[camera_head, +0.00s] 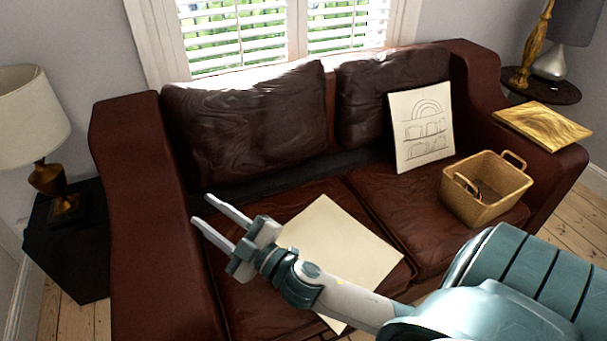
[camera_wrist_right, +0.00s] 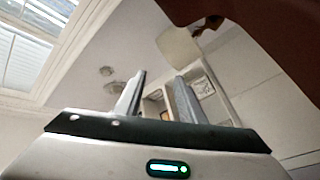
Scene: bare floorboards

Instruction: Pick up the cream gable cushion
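A cream cushion (camera_head: 421,128) with a line drawing of an arch and boxes leans upright against the sofa back on the right seat. I cannot tell which of the two is the gable cushion. My right gripper (camera_head: 201,207) is over the left seat, left of the flat square and apart from it. Its fingers are spread and empty; they also show open in the right wrist view (camera_wrist_right: 161,80). My left gripper is not in view.
The brown leather sofa (camera_head: 133,195) has two dark back cushions. A wooden board (camera_head: 541,126) lies on the right armrest. Lamps stand on side tables at both sides.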

